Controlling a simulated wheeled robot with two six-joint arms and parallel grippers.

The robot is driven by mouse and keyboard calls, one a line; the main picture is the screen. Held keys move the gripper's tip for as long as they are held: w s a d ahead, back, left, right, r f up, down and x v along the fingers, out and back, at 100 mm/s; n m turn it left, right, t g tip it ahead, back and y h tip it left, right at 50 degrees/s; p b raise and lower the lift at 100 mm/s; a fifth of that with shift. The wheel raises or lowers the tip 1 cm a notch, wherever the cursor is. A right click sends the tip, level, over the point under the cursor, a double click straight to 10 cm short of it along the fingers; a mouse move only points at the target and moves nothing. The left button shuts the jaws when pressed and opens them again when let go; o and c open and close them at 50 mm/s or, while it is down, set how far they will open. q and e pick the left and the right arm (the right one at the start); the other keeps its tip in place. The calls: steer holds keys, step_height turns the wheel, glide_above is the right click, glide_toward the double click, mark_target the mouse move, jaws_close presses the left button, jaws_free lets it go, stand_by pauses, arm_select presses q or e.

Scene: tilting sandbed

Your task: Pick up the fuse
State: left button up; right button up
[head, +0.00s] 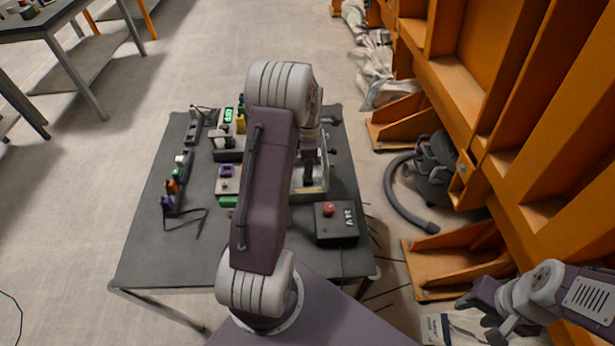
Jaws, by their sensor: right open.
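I cannot make out a fuse for certain among the small parts on the dark table (145,245). My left arm reaches over the middle of the table and hides part of it. My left gripper (309,178) points down over a light-coloured tray (312,192), partly behind the arm; its fingers are too small and dark to read. My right gripper (480,318) is open and empty at the lower right, off the table and far from the parts.
A black box with a red button (328,209) sits at the table's front right. A purple part (227,171), small coloured parts on a dark strip (174,190) and a loose black cable (188,220) lie left. Orange steel framework (480,110) and a grey hose (398,195) stand right.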

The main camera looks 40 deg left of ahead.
arm_select(q)
step_height(320, 180, down, 3)
steer(key=shift+s+f, duration=0.1)
steer(key=shift+s, duration=0.05)
steer(key=shift+f, duration=0.3)
jaws_close()
steer(key=shift+r, duration=0.15)
